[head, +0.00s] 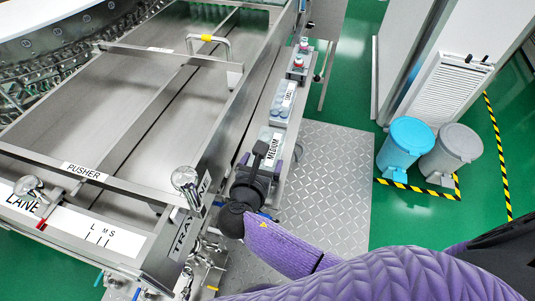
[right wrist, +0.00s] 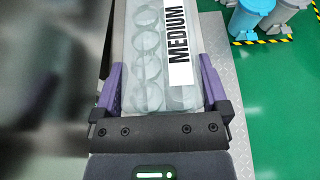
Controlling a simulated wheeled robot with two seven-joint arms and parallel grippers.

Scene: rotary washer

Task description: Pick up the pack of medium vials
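The pack of medium vials (head: 271,146) is a clear pack with a white "MEDIUM" label, on the narrow metal ledge beside the machine. It fills the middle of the right wrist view (right wrist: 148,70), with round vial outlines showing through. My right gripper (head: 260,160) is over the near end of the pack. Its purple fingers stand wide apart, one along each side of the pack, in the right wrist view (right wrist: 161,85). They are very close to its sides; whether they touch is hard to tell. My left gripper is not in view.
A second labelled vial pack (head: 284,99) sits farther along the ledge, with red-topped buttons (head: 299,63) beyond it. The machine's metal lanes (head: 130,125) lie to the left. Blue (head: 405,145) and grey (head: 452,150) bins stand on the floor to the right.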

